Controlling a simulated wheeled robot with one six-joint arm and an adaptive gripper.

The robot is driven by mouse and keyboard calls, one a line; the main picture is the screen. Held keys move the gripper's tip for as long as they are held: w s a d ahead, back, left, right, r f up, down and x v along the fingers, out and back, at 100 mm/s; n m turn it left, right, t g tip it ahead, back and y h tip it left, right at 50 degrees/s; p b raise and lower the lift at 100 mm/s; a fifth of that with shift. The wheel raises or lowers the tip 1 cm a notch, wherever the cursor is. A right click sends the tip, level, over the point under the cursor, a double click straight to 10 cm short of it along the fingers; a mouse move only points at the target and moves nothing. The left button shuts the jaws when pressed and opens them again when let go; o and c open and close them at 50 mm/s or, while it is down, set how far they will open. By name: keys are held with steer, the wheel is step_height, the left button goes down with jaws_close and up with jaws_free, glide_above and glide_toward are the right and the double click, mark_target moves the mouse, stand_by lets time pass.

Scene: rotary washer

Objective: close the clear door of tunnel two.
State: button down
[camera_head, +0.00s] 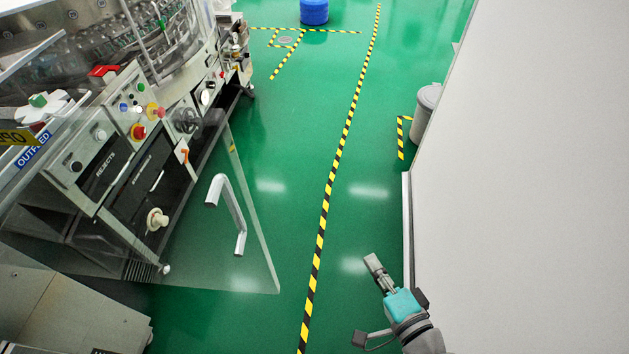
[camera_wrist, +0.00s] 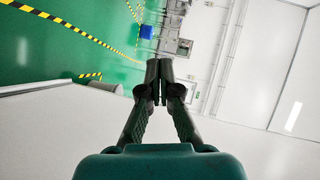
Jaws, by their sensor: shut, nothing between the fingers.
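The clear door (camera_head: 215,240) is a transparent panel on the left in the head view. It stands swung out from the machine over the green floor. Its silver handle (camera_head: 229,212) is a bent bar near the free edge. My gripper (camera_head: 374,265) is at the lower right in the head view, well to the right of the door and apart from it. In the wrist view my gripper (camera_wrist: 159,85) is shut and empty, with its fingertips together. The wrist view does not show the door. No tunnel number is readable on the door.
The washer machine (camera_head: 110,150) with its control panels fills the left side. A white wall (camera_head: 530,180) stands close on the right of my gripper. A grey bin (camera_head: 425,112) and a blue drum (camera_head: 314,12) stand farther off. The striped floor between is clear.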

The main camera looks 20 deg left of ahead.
steer(key=a+r+n+g+y, duration=0.3)
steer(key=a+r+n+g, duration=0.3)
steer(key=r, duration=0.6)
steer(key=a+r+n+g+y, duration=0.35)
steer(key=a+r+g, duration=0.4)
steer(key=r, duration=0.35)
steer(key=s+a, duration=0.6)
steer(key=shift+s+a+r+g, duration=0.2)
steer(key=shift+s+a+g, duration=0.1)
steer(key=shift+a+g, duration=0.15)
steer(key=shift+d, duration=0.1)
